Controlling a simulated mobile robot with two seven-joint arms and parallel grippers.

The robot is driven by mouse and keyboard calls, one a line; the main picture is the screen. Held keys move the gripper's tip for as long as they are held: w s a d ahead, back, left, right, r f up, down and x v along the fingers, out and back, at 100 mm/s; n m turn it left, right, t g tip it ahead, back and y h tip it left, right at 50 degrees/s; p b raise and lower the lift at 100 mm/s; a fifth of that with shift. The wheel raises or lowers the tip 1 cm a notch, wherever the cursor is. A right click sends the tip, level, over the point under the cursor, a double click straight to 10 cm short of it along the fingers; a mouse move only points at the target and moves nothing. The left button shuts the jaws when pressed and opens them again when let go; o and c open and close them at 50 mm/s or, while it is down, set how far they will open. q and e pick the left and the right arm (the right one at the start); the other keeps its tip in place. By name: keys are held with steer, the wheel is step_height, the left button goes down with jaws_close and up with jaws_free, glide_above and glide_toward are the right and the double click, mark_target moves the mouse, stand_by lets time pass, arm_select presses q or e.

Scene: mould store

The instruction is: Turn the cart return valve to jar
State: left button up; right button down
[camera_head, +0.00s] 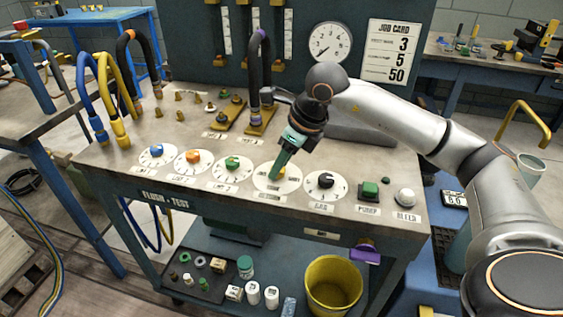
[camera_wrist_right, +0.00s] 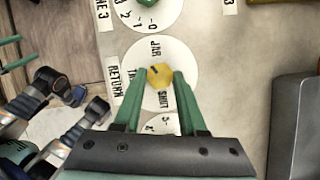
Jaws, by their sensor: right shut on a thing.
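The return valve is a yellow knob (camera_wrist_right: 160,76) on a round white dial plate (camera_wrist_right: 184,60) marked JAR, TANK and SHUT. In the right wrist view a short dark mark on the knob points to the upper left, roughly between TANK and JAR; its exact setting is hard to tell. My right gripper (camera_wrist_right: 159,84) has its green fingers on both sides of the knob and is shut on it. In the head view the right gripper (camera_head: 275,176) comes down on this dial and hides most of the knob. My left gripper is not in view.
A green-knob dial (camera_head: 232,163) sits left of the return dial and a black-knob dial (camera_head: 326,182) right of it. A green pump button (camera_head: 370,188) and white bleed knob (camera_head: 405,196) stand farther right. A dark hose loop (camera_head: 260,65) rises behind.

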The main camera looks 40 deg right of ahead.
steer(key=m, duration=0.2)
steer(key=shift+a+m+h, duration=0.15)
steer(key=shift+m+h, duration=0.15)
steer(key=shift+h, duration=0.1)
steer(key=shift+m+t+h, duration=0.3)
steer(key=shift+m+h, duration=0.5)
steer(key=shift+m, duration=1)
steer(key=shift+c, duration=2.3)
jaws_free()
steer(key=p+v, duration=0.1)
steer(key=v, duration=1.1)
steer(key=shift+r+p, duration=0.3)
